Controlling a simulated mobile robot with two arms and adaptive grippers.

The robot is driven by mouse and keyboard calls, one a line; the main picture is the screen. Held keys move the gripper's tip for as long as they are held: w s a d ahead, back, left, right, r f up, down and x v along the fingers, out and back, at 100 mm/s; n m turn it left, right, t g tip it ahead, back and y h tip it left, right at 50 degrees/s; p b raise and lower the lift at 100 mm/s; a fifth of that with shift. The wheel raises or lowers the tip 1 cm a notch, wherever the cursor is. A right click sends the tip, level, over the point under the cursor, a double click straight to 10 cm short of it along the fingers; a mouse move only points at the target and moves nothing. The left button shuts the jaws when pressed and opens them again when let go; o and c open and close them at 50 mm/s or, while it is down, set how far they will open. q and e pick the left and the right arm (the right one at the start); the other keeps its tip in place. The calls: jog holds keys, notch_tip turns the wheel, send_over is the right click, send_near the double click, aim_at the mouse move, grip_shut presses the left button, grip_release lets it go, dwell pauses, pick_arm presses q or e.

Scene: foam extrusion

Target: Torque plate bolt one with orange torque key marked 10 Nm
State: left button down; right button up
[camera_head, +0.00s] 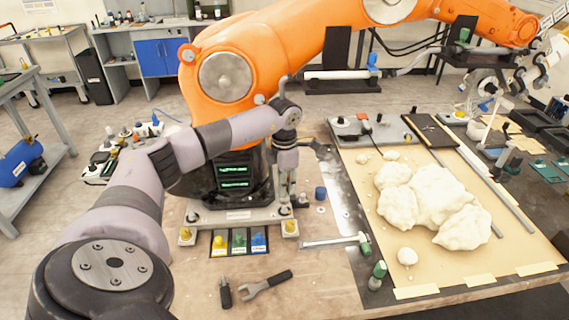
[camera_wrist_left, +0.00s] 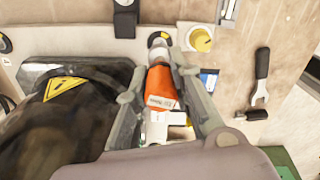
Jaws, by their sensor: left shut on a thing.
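An orange torque key (camera_wrist_left: 161,88) is between the fingers of my left gripper (camera_wrist_left: 161,80) in the left wrist view. The gripper is shut on it. Small print shows on the key, too small to read for certain. The key's far end is close to a round bolt-like part (camera_wrist_left: 158,40) on the pale base plate (camera_wrist_left: 60,40); I cannot tell whether they touch. In the head view my left gripper (camera_head: 286,192) points down over the right side of the plate (camera_head: 238,216), beside the big orange robot arm. The key is not clear there. My right gripper is not in view.
The orange robot arm (camera_head: 225,75) stands close left of my gripper. A rack (camera_head: 239,254) with yellow, green and blue pieces lies in front of the plate. A wrench (camera_head: 266,284) and a dark handle (camera_head: 225,293) lie nearer. White foam (camera_head: 435,200) is on the right.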

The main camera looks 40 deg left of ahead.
pick_arm(q)
jog(key=shift+r, duration=0.5)
